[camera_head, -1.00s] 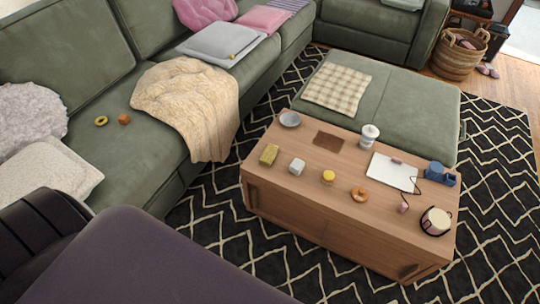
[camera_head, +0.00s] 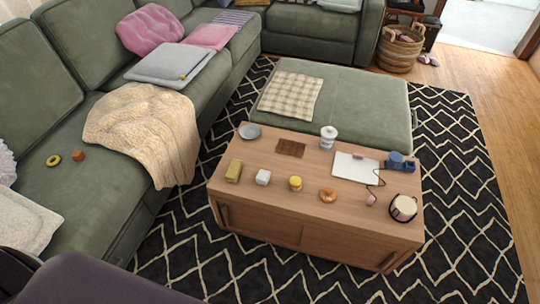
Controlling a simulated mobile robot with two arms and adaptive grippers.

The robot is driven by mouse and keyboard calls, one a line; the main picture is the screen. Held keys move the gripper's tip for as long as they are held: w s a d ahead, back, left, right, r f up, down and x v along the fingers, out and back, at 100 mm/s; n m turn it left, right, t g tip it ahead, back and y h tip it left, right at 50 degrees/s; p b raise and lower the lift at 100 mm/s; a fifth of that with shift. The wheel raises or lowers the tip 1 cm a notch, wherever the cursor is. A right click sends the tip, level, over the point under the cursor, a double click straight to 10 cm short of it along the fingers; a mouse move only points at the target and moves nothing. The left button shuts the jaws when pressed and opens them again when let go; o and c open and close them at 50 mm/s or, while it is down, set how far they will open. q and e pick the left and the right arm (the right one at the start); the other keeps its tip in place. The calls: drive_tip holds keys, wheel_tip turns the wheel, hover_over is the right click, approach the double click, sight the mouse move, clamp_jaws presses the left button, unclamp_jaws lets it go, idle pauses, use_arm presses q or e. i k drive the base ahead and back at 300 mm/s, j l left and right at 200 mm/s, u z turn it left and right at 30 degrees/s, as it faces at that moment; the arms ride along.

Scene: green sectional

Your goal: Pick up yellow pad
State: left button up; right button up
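A wooden coffee table (camera_head: 262,212) stands in the middle of the view. A yellow-olive block (camera_head: 234,171), the thing that looks most like the yellow pad, lies near the table's left end. A white cube (camera_head: 263,177) is just right of it. A small jar with a yellow top (camera_head: 295,184) stands farther right. Neither of my grippers is in view. A dark part at the bottom left, likely my own arm or body, ends well short of the table.
A donut (camera_head: 327,195), brown mat (camera_head: 290,148), grey bowl (camera_head: 250,132), white lidded cup (camera_head: 328,137), white sheet (camera_head: 356,167) and round drum-like item (camera_head: 403,208) are also on the table. A green sofa (camera_head: 75,205) lines the left. Patterned rug (camera_head: 265,277) in front is clear.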

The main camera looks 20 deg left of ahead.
sight(235, 168)
drive_tip(key=i+j+z, duration=0.1)
drive_tip(key=j, duration=0.25)
drive_tip(key=i+j, duration=0.2)
drive_tip(key=j, duration=0.15)
drive_tip(key=i+j+z, duration=0.15)
drive_tip(key=j, duration=0.2)
drive_tip(key=i+j, duration=0.1)
drive_tip(key=j, duration=0.25)
drive_tip(key=i+j+z, duration=0.15)
drive_tip(key=j, duration=0.2)
